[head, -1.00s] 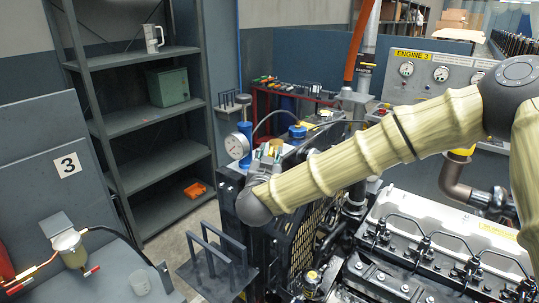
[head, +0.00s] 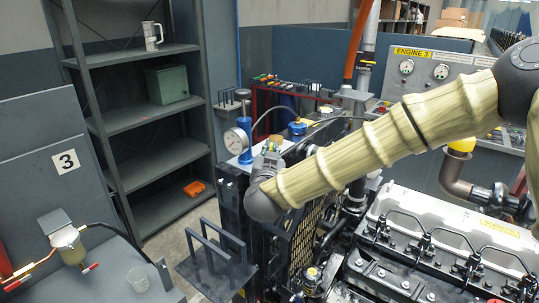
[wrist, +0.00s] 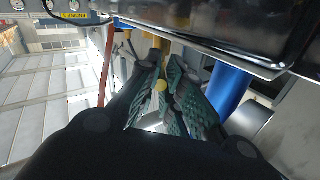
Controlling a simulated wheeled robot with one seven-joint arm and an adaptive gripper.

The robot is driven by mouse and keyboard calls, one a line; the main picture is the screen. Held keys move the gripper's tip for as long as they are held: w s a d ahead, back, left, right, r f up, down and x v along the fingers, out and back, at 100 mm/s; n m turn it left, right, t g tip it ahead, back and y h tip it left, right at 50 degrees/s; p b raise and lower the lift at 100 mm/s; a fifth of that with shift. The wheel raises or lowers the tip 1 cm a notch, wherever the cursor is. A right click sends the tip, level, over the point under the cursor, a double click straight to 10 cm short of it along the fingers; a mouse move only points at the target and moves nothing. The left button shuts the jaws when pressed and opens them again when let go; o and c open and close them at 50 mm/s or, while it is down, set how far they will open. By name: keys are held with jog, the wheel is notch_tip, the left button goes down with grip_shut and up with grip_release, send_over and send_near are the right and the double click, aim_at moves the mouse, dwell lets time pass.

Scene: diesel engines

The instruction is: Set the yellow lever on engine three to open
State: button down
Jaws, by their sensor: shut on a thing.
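My gripper (head: 268,150) is beside the front end of engine three, just right of the gauge in the head view. In the wrist view its green-padded fingers (wrist: 163,90) are closed in around a small yellow knob, part of the yellow lever (wrist: 161,85). A yellow upright piece shows beyond the fingertips. The lever's pivot and full angle are hidden by the fingers, and in the head view I cannot make the lever out behind my gripper. The engine three block (head: 440,235) lies to the right.
A blue pump (head: 243,127) with a round gauge (head: 236,141) stands close left of my gripper; a blue cylinder (wrist: 229,86) shows in the wrist view. The ENGINE 3 panel (head: 440,70) is behind. A shelf rack (head: 140,122) stands left. A black bracket (head: 216,262) is below my gripper.

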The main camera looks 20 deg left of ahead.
jog(key=c, duration=1.5)
grip_release()
jog(key=shift+s, duration=0.1)
jog(key=v, duration=1.1)
jog(key=shift+s, duration=0.4)
jog(key=shift+d+f, duration=0.1)
jog(key=shift+f, duration=0.05)
